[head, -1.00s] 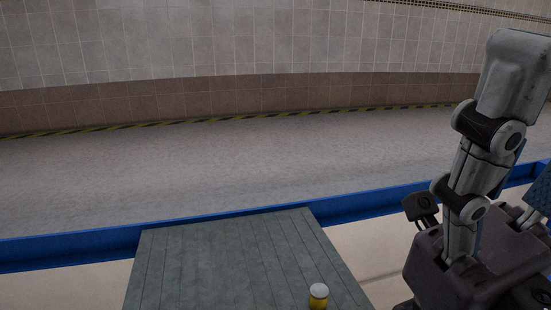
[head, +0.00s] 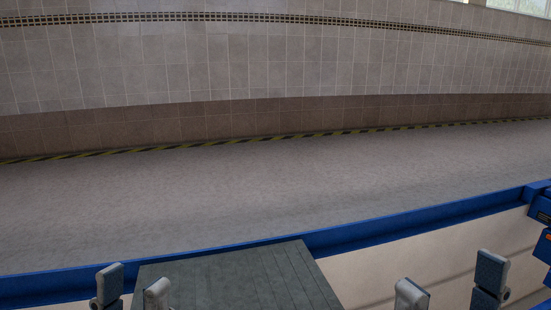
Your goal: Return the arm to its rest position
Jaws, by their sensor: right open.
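My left gripper (head: 132,281) shows at the bottom left of the head view, over the left edge of the grey slatted surface. Its two fingertips point up and stand apart, with nothing seen between them. My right gripper (head: 450,275) shows at the bottom right, over the pale area right of that surface. Its fingers are wide apart and empty. The rest of both grippers and both arms lies below the picture.
The grey slatted surface (head: 240,281) is at the bottom centre, with its visible part bare. A blue rail (head: 400,224) runs behind it. Blue parts (head: 543,210) stand at the far right edge. Beyond lie open grey floor (head: 270,195) and a tiled wall (head: 270,65).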

